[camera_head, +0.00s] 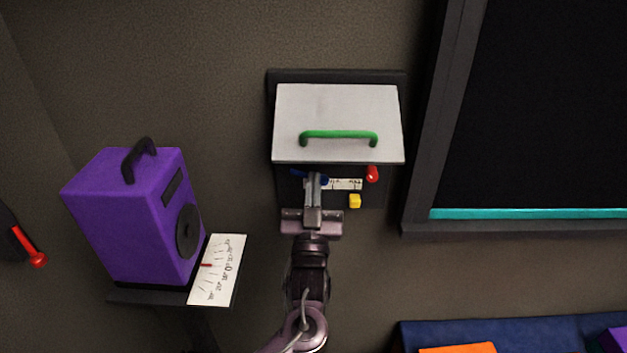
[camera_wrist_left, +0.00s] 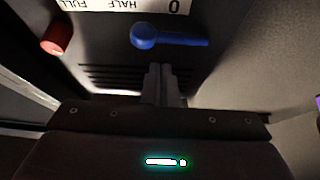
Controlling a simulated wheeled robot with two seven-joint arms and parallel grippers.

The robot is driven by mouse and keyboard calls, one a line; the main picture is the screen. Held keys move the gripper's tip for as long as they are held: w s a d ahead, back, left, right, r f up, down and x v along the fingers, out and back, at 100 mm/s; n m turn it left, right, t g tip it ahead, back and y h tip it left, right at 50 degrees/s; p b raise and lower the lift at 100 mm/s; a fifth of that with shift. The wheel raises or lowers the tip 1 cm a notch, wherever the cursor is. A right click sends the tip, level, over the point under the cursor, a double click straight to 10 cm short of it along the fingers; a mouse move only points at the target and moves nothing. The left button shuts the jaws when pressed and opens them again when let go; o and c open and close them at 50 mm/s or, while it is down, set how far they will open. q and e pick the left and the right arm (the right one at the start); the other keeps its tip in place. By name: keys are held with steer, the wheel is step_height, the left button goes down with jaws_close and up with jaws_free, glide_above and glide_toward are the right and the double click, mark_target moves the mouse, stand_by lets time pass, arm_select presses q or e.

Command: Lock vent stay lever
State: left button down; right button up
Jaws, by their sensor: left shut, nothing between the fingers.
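The vent box has a white flap (camera_head: 338,108) with a green handle (camera_head: 339,135); the flap is raised over the box front. Under it is a label strip (camera_head: 345,184), reading FULL, HALF and 0 in the left wrist view (camera_wrist_left: 125,5). A blue lever (camera_head: 320,181) with a round end lies sideways by the label; it also shows in the left wrist view (camera_wrist_left: 175,40). A red knob (camera_head: 372,174) is right of it. My left gripper (camera_head: 314,177) is shut and empty, its fingertips close to the blue lever; contact cannot be told. My right gripper is out of view.
A yellow block (camera_head: 355,201) sits below the label. At left, a purple box (camera_head: 135,215) stands on a shelf with a white dial card (camera_head: 217,270). A dark framed window (camera_head: 540,110) is at right. A slotted grille (camera_wrist_left: 110,78) lies near my fingers.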

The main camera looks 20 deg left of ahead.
arm_select(q)
steer(key=shift+w+a+f, duration=0.2)
steer(key=shift+w+f, duration=0.3)
steer(key=shift+f, duration=0.1)
steer(key=shift+f+m+h+p, duration=0.3)
steer(key=shift+m+h+p, duration=0.4)
steer(key=shift+m, duration=0.6)
steer(key=a+f+m+h+p, duration=0.1)
steer(key=m+h+p, duration=0.1)
steer(key=m, duration=0.2)
steer(key=a+f+m+g+h+p, duration=0.1)
steer(key=m+h+p, duration=0.1)
steer(key=m, duration=0.3)
steer(key=s+a+f+m+g+h+p, duration=0.1)
steer(key=m+h+p, duration=0.1)
steer(key=m+h, duration=0.2)
steer(key=shift+a+f+m, duration=0.15)
steer(key=shift+f+m, duration=0.1)
steer(key=shift+m, duration=0.05)
steer(key=shift+a, duration=0.25)
